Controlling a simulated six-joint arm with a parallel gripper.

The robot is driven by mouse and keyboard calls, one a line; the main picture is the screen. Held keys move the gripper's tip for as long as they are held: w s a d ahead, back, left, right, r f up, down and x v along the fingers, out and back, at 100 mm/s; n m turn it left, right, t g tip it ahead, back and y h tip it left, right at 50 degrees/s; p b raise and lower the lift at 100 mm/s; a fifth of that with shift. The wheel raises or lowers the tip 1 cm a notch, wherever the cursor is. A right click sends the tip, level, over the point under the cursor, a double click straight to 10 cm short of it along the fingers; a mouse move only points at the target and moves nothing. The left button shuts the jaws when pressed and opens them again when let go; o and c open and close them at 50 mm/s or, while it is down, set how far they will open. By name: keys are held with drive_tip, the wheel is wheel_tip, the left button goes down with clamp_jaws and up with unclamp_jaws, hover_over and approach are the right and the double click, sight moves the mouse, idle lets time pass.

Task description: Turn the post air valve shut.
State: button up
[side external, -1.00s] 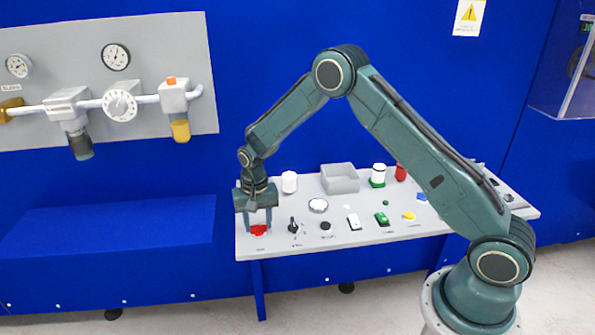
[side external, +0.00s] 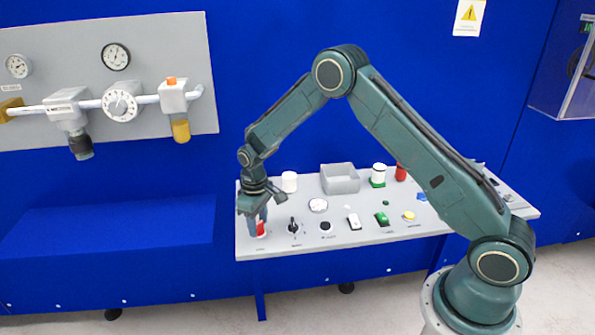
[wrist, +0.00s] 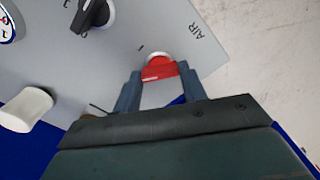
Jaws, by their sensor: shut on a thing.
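The post air valve is a red handle (side external: 260,229) on a white base at the front left corner of the grey panel. In the wrist view the red handle (wrist: 159,70) lies between my two fingertips, near the printed word "AIR". My gripper (side external: 259,225) points down over it and is shut on the red handle. It also shows in the wrist view (wrist: 160,85). In the side view the handle now shows its narrow, upright red shape, partly hidden by a finger.
The grey panel (side external: 290,242) carries a black selector knob (side external: 293,226) just right of the valve. A white cylinder (side external: 289,182) stands behind. The panel's left edge is close to my gripper.

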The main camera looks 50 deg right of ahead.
sight(258, 225)
drive_tip(key=n, duration=0.6)
drive_tip(key=shift+r, duration=0.1)
drive_tip(key=shift+n, duration=0.3)
drive_tip(key=o, duration=1)
wheel_tip(258, 225, up, 14)
drive_tip(key=shift+f, duration=0.1)
idle(0.4)
